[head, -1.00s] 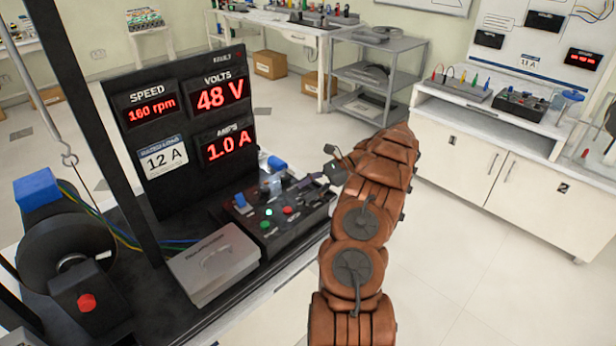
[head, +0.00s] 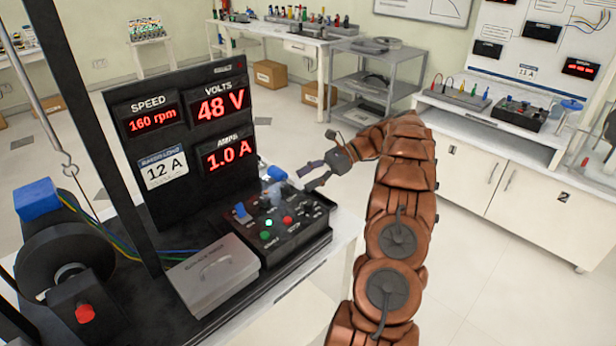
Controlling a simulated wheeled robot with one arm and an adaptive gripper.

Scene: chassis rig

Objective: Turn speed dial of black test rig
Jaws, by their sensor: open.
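The black test rig (head: 190,205) stands at the left with an upright display panel. The panel reads speed 160 rpm (head: 152,119), 48 V and 1.0 A. The black control box (head: 292,240) at its foot carries a blue switch (head: 241,211), red and green buttons, a lit button, and knobs (head: 275,194) towards the back right. The small labels are unreadable, so I cannot tell surely which knob is the speed dial. My gripper (head: 304,180) is open and empty, its fingers pointing left at the box's back right corner. Contact with the box cannot be judged.
A grey lidded case (head: 213,275) lies left of the control box. A motor drum (head: 65,245) and a dark post (head: 95,140) stand further left. A grey shelf cart (head: 375,80) and a white cabinet bench (head: 490,165) stand behind and right. The floor at right is clear.

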